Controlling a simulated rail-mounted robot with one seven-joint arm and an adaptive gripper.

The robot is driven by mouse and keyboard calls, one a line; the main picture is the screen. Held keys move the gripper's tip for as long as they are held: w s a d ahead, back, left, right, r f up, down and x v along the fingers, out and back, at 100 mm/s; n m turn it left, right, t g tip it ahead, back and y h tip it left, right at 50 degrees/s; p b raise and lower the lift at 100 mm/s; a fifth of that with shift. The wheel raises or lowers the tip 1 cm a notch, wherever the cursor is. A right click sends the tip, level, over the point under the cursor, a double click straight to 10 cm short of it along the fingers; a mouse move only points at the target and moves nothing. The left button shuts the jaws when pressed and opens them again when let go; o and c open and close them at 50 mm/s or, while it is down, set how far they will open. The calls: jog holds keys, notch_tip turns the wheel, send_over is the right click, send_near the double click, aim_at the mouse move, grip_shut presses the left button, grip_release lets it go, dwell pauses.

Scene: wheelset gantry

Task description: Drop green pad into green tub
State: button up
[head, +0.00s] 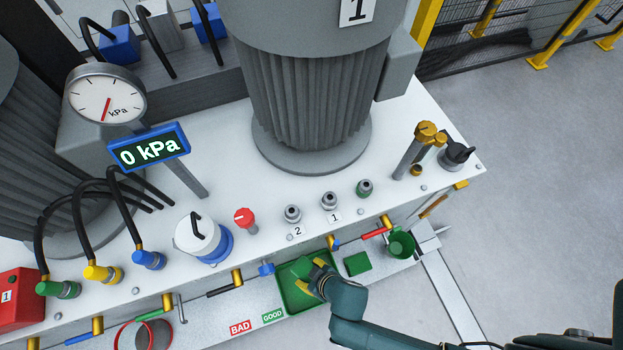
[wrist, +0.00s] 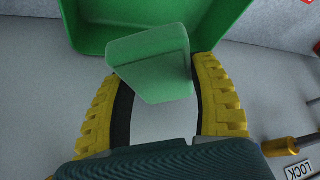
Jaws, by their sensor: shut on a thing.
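My gripper (head: 317,275) is over the green tub (head: 291,300) at the front ledge in the head view. In the wrist view, the yellow fingers of my gripper (wrist: 162,72) are shut on the green pad (wrist: 150,68), a small block with bevelled edges. The pad sits tilted between the fingertips. The green tub (wrist: 85,22) shows behind the pad, its inner wall and rim at the top of the view. The pad overlaps the tub's near edge in this view; its height above the tub is hard to tell.
Right of the tub lie a green square piece (head: 357,263) and a green cup (head: 400,245). A GOOD label (head: 272,316) and a BAD label (head: 240,327) are to the left, beside a red-rimmed round bin (head: 147,335). Coloured handles and brass fittings line the bench edge above.

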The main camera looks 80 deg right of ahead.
jog(key=shift+f, duration=0.3)
jog(key=o, duration=1.1)
jog(key=v, duration=1.2)
